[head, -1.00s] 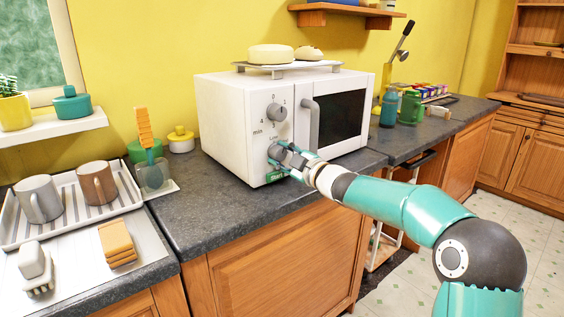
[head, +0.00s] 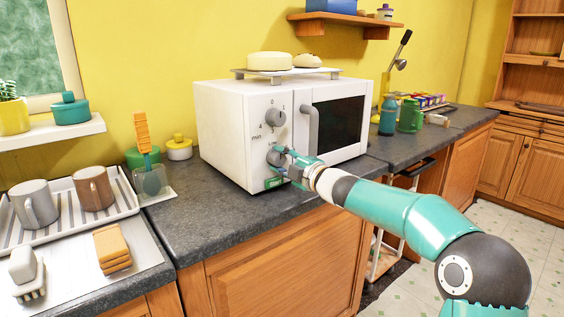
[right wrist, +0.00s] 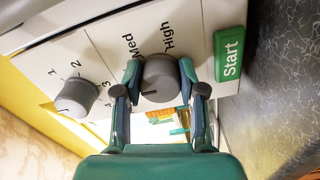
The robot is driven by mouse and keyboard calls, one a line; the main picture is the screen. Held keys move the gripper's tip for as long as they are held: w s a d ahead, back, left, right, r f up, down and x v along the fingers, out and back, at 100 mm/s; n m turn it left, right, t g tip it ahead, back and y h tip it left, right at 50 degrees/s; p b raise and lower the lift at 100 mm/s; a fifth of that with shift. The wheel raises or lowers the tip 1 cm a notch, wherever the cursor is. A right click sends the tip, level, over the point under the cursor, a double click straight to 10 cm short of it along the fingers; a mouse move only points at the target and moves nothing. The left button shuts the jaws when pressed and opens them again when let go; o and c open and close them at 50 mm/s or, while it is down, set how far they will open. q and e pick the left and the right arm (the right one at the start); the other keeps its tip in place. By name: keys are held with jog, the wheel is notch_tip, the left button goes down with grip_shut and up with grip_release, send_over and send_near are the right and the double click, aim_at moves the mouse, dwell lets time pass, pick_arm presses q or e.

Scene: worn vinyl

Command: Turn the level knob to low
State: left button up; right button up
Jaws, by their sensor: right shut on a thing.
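The white microwave (head: 225,130) stands on the dark counter with its control panel facing me. Its level knob (head: 274,157) is the lower grey one, above the green Start button (right wrist: 230,54). My right gripper (head: 283,160) is at this knob. In the right wrist view, its two fingers (right wrist: 160,90) are closed on opposite sides of the level knob (right wrist: 160,77). "Med" and "High" are readable beside it there; "Low" is hidden in that view. A short dark mark shows on the knob's face, towards the lower left of that picture. My left gripper is not in view.
The upper timer knob (head: 276,117) and the door handle (head: 311,130) are close to my right gripper. A rack (head: 290,75) with food sits on the microwave. A mug tray (head: 75,215) stands left. Some counter (head: 215,225) before the microwave is clear.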

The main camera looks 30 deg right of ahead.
jog(key=shift+a+f, duration=0.1)
jog(key=shift+f, duration=0.25)
jog(key=o, duration=0.9)
jog(key=shift+c, duration=0.2)
jog(key=shift+o, duration=1.4)
jog(key=shift+r, duration=0.15)
jog(key=shift+r, duration=0.1)
jog(key=s+d, duration=0.1)
jog(key=s, duration=1.1)
